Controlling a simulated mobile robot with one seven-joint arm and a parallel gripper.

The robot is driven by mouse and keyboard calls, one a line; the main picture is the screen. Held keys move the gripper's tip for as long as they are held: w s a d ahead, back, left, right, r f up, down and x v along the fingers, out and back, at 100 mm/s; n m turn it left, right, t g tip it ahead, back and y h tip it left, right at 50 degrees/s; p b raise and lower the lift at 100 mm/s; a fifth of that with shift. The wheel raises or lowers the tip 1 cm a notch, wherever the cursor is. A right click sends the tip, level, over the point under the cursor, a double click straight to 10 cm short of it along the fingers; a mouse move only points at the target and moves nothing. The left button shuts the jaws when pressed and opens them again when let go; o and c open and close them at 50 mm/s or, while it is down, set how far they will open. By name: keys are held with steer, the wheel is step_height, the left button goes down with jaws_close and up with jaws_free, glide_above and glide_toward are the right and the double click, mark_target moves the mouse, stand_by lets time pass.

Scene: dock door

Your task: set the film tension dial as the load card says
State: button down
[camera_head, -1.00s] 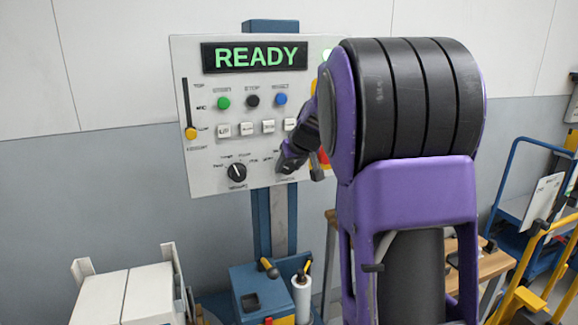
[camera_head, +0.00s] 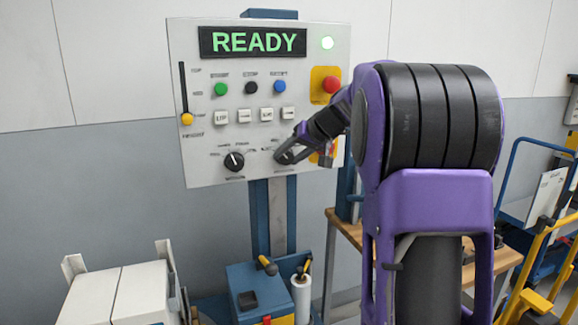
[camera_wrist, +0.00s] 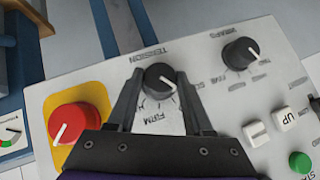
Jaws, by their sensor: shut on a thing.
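The control panel (camera_head: 205,125) shows a lit READY display. My gripper (camera_head: 288,152) is at its lower right knob, the film tension dial. In the wrist view, my gripper (camera_wrist: 158,84) has one finger on each side of the dark round tension dial (camera_wrist: 157,78) and is shut on it. The dial's white pointer line points to the lower right there. A legend like FIRM shows below the dial; other marks are partly hidden by the fingers. I cannot identify a readable load card.
The wraps dial (camera_wrist: 240,53) is beside the tension dial. A red button on yellow (camera_head: 331,85) is above right of my gripper. Green, black and blue buttons and several white keys lie above the dials. A yellow slider (camera_head: 187,119) is at the panel's left edge.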

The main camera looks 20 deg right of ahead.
steer(key=shift+w+d+r+m+y+b, duration=0.15)
steer(key=shift+m+y+b, duration=0.45)
steer(key=shift+y, duration=0.3)
steer(key=shift+t, duration=0.3)
steer(key=shift+r+y, duration=0.1)
steer(key=shift+y, duration=0.2)
steer(key=shift+c, duration=1.9)
jaws_free()
steer(key=shift+o, duration=0.4)
steer(key=shift+f, duration=0.2)
steer(key=shift+d, duration=0.1)
steer(key=v, duration=1.7)
steer(key=shift+r+p, duration=0.2)
steer(key=shift+p, duration=0.2)
